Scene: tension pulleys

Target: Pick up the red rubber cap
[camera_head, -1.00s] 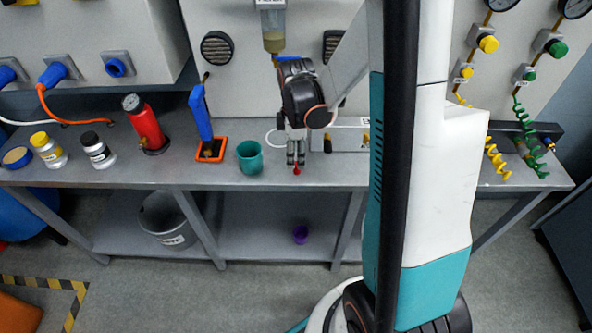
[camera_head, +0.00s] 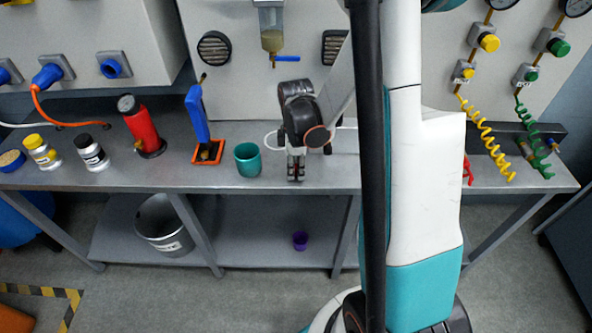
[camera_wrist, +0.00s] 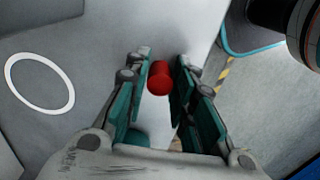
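The red rubber cap (camera_wrist: 159,78) is a small red cylinder. In the wrist view it lies between the two teal-padded fingers of my gripper (camera_wrist: 162,82), near their tips. A narrow gap shows on its right side, and its left side is close to or touching the left pad. In the head view my gripper (camera_head: 296,172) points down at the front edge of the workbench. The cap is hidden there behind the fingers.
The grey workbench (camera_head: 330,174) holds a teal cup (camera_head: 248,160) just left of my gripper. An orange tray (camera_head: 208,152) with a blue tool, a red cylinder (camera_head: 142,128) and two small bottles stand farther left.

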